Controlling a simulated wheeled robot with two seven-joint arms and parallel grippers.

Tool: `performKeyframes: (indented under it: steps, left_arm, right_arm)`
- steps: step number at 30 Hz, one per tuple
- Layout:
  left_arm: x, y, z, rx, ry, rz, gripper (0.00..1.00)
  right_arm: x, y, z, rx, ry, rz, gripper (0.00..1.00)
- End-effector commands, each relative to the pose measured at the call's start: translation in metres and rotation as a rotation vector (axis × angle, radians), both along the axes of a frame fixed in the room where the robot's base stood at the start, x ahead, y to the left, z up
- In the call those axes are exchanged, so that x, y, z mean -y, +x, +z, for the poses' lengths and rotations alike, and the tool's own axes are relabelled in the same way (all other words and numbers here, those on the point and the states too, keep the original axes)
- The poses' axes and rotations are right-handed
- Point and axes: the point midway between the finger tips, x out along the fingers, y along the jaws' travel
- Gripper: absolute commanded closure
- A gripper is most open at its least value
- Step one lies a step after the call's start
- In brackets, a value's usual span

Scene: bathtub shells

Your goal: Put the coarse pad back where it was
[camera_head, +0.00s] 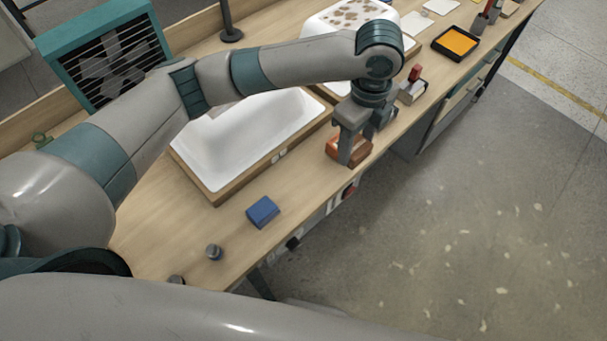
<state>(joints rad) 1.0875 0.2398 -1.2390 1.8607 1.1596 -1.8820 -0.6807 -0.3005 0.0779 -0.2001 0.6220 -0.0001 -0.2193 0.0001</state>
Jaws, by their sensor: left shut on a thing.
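My left gripper (354,147) points down at the front edge of the bench, right of the near white tub shell (245,138). It is shut on an orange-brown block (361,153), which is partly hidden by the fingers. The block is at or just above the bench top; I cannot tell which. A blue block (262,211) lies on the bench in front of the near shell, apart from the gripper. I cannot tell from the surfaces which of the two is the coarse pad. My right gripper is not in view.
A second shell with brown spots (345,14) stands farther back. A red-topped tool (412,84) stands just beyond the gripper. A black tray with orange content (456,42) is farther right. A small grey knob (214,252) is near the front. A fan box (105,60) stands at left.

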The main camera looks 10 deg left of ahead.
Motion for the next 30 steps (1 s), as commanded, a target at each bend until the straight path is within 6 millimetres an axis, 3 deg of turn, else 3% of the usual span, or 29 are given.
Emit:
performKeyframes:
  steps: [18, 30]
  left_arm:
    - [-0.097, -0.027, -0.057, -0.002, 0.002, 0.004, 0.73]
    - [-0.107, -0.030, -0.066, 0.001, 0.001, 0.001, 0.73]
  right_arm:
    - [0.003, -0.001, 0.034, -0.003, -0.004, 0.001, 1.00]
    - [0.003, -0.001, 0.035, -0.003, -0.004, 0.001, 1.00]
